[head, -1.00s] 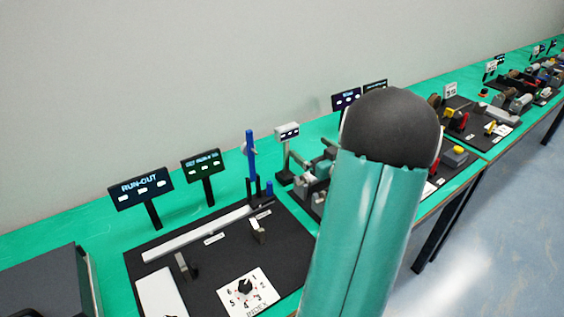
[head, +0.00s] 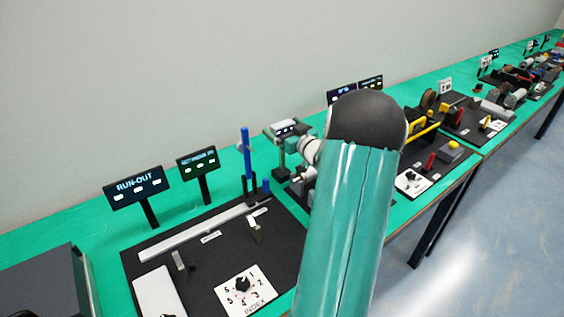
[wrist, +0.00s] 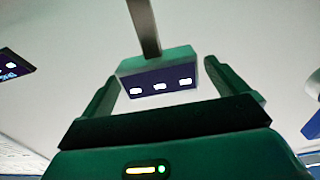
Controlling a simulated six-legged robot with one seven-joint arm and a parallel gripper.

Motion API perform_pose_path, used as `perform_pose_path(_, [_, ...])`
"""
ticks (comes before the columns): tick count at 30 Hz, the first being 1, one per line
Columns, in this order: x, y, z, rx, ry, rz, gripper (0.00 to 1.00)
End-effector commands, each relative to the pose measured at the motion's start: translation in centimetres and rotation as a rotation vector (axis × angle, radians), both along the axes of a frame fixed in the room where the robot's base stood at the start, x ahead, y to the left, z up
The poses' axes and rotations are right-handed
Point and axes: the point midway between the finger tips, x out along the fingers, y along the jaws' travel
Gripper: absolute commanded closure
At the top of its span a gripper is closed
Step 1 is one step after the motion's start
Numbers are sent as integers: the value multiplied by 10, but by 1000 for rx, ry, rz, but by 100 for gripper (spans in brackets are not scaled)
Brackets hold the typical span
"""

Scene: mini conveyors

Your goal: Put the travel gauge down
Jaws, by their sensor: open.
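The travel gauge appears to be the small box with a dark face and three white marks (head: 284,128) on a thin post, in the head view. Its foot (head: 281,173) appears to stand on the green bench. My gripper (head: 290,133) is at the box, its teal fingers on either side. In the wrist view the gauge (wrist: 158,80) sits between the two green fingers of my gripper (wrist: 162,65), which are open. Its post runs up out of the picture. Gaps show beside the box; whether a finger touches it I cannot tell.
A blue upright post (head: 246,155) stands close left of the gauge. A black plate (head: 200,262) with an index dial (head: 243,284) lies in front, near the RUN-OUT sign (head: 136,187). My arm hides bench and machines to the right.

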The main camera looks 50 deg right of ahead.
Motion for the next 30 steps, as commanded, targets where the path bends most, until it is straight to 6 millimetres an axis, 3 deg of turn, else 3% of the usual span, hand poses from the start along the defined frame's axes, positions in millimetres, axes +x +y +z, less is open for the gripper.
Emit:
perform_pose_path(3, [11,-3,0,0,0,0,2])
perform_pose_path(10, [12,-3,0,0,0,0,2])
perform_pose_path(24, [12,-3,0,0,0,0,94])
perform_pose_path(25, [12,-3,0,0,0,0,98])
perform_pose_path(30, [13,-3,3,-4,-5,0,98])
